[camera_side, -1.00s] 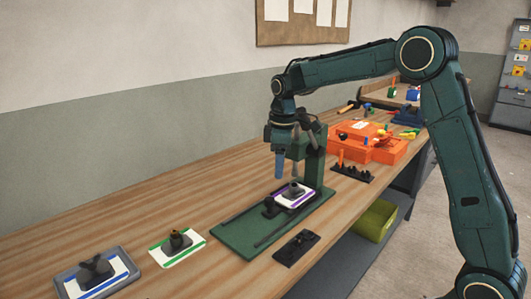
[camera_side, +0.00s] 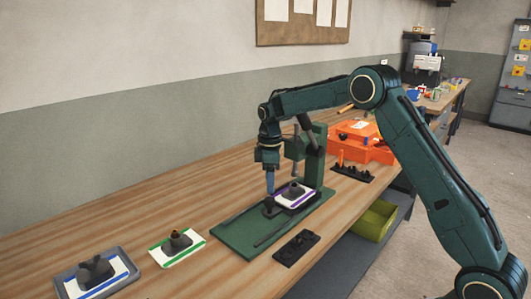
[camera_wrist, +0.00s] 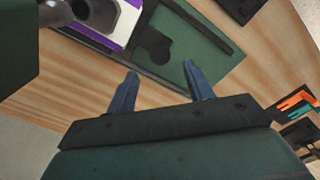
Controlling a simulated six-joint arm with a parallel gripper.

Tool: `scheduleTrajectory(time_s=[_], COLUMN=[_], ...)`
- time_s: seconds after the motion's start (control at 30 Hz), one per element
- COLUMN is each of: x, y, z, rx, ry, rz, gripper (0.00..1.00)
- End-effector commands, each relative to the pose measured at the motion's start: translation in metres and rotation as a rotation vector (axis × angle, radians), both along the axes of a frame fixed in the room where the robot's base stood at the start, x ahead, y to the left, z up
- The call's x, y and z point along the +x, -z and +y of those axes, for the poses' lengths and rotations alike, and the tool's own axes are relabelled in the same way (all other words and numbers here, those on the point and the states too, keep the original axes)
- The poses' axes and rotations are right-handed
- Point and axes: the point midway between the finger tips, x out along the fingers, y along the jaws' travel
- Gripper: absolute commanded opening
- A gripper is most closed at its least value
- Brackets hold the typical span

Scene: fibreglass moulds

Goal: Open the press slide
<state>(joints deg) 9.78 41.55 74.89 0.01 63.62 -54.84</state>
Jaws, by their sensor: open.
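The green press (camera_side: 313,160) stands on the bench with its flat green base (camera_side: 240,238) reaching forward. On the base is the press slide, a white plate with a purple border (camera_side: 296,206), bearing a dark grey mould (camera_side: 292,190). A dark knob-like handle (camera_side: 267,208) sits at the slide's front end; it also shows in the wrist view (camera_wrist: 155,46). My gripper (camera_side: 270,193) points down just above the handle, and its blue fingers (camera_wrist: 160,68) are apart with nothing between them. In the wrist view the handle lies beyond the fingertips; contact cannot be told.
A white plate with green edges (camera_side: 160,252) and a blue-edged one in a grey tray (camera_side: 65,278) stand at front left. A black holder (camera_side: 297,247) lies right of the base. Orange cases (camera_side: 365,152) and a black rack (camera_side: 352,174) stand behind it.

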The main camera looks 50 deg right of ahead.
Motion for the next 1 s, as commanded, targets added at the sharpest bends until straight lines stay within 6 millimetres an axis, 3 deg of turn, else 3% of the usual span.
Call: scheduleTrajectory(time_s=[0.5,0.93,1.0], x=[-0.001,0.000,0.000], y=[0.057,0.065,0.065], z=[0.000,0.000,0.000], rx=[-0.001,-0.001,-0.001], ry=[0.001,0.001,0.001], rz=[0.002,-0.001,-0.001], gripper=[0.52,0.52,0.41])
